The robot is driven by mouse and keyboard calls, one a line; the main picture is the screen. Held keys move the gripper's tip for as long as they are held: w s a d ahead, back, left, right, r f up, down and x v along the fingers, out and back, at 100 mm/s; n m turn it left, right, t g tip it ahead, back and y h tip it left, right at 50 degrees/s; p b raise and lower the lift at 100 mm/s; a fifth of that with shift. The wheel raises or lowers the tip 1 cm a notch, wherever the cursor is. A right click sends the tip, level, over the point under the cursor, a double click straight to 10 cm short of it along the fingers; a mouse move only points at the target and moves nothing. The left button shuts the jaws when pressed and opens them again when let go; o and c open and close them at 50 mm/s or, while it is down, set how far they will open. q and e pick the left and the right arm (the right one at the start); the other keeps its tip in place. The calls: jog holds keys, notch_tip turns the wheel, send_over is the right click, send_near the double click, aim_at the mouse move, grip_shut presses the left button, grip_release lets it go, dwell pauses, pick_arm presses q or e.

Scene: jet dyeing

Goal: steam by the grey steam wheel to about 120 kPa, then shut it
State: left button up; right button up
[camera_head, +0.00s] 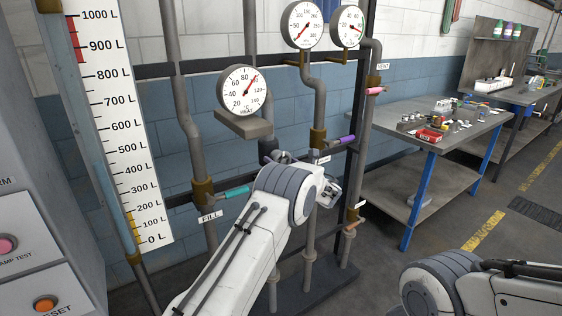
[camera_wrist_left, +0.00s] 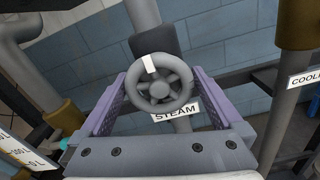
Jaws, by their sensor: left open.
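The grey steam wheel (camera_wrist_left: 160,90) shows face-on in the left wrist view, with a white mark on its upper-left rim. A STEAM label (camera_wrist_left: 177,112) sits just below it. My left gripper (camera_wrist_left: 160,74) is open, with its purple fingers on either side of the wheel; I cannot tell whether they touch it. In the head view my left wrist hides most of the wheel and the fingers. Above it, the nearest round gauge (camera_head: 243,90) has its red needle pointing up and right, a little past the 80 mark. My right gripper is out of view.
Two more gauges (camera_head: 303,25) (camera_head: 346,26) stand higher on the pipes. A teal FILL handle (camera_head: 237,192), a purple handle (camera_head: 341,141) and a pink VENT handle (camera_head: 375,91) are close by. A litre scale (camera_head: 120,125) stands left; a metal table (camera_head: 440,140) stands right.

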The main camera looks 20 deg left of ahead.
pick_arm(q)
jog(key=c, duration=1.1)
jog(key=shift+o, duration=0.3)
jog(key=shift+f+n+b, duration=0.15)
jog(key=shift+n+b, duration=0.25)
jog(key=shift+b, duration=0.45)
jog(key=n+b, duration=0.2)
jog(key=b, duration=0.1)
jog(key=n+b, duration=0.2)
jog(key=b, duration=0.2)
jog(key=n+b, duration=0.2)
jog(key=b, duration=0.2)
jog(key=shift+f+n, duration=0.25)
jog(key=shift+n, duration=0.05)
jog(key=n+b, duration=0.8)
jog(key=b, duration=0.2)
jog(key=shift+d+r, duration=0.1)
jog(key=shift+r, duration=0.05)
jog(key=n+b, duration=0.2)
jog(key=n, duration=0.1)
jog(key=shift+w+r+b, duration=0.1)
jog(key=shift+r+b, duration=0.05)
jog(key=shift+b, duration=0.2)
jog(key=shift+r+n+b, duration=0.1)
jog(key=shift+n+b, duration=0.55)
jog(key=shift+n, duration=0.55)
